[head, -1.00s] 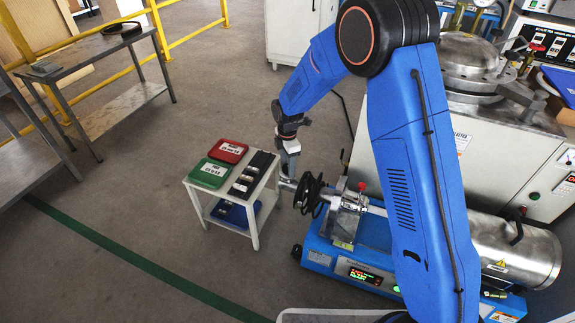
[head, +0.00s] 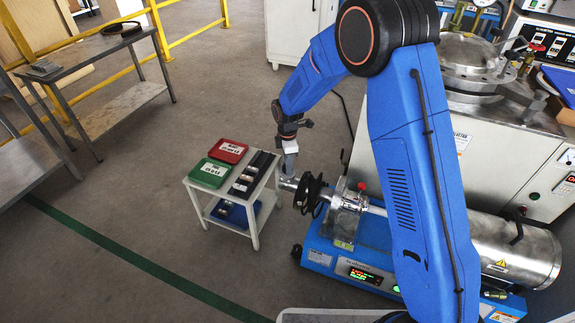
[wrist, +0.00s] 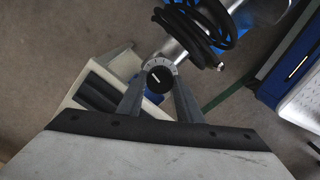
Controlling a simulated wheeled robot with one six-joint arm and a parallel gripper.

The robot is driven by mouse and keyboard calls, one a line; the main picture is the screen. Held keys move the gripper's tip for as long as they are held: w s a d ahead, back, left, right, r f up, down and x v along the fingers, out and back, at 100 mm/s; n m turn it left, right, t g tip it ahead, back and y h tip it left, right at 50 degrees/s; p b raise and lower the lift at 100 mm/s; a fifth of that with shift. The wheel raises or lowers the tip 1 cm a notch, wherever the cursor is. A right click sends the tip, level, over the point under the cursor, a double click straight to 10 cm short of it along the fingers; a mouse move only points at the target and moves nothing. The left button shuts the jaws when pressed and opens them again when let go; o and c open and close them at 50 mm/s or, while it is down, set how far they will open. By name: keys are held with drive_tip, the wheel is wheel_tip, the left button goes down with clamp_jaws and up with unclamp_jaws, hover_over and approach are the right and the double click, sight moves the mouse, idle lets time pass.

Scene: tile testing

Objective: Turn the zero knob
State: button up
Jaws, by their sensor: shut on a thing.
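The zero knob (wrist: 159,79) is a round black knob with a white pointer line, set in a light dial ring with tick marks at the end of a metal cylinder (wrist: 173,48). In the wrist view my gripper (wrist: 159,95) has a finger on each side of the knob and is shut on it. In the head view my gripper (head: 289,168) reaches down to the left end of the cylinder, and the knob is too small to make out there. The cylinder belongs to the blue-based machine (head: 345,262) with a lit display.
A small white table (head: 253,226) with a green box (head: 210,172), a red box (head: 228,151) and a black tray (head: 250,175) stands close left of my gripper. Coiled black cable (head: 308,194) hangs just right of it. Open floor lies at the lower left.

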drive_tip(key=m, duration=0.4)
drive_tip(key=shift+m, duration=2)
drive_tip(key=o, duration=1)
drive_tip(key=shift+o, duration=0.2)
wheel_tip(320, 180, up, 17)
drive_tip(key=shift+r, duration=0.2)
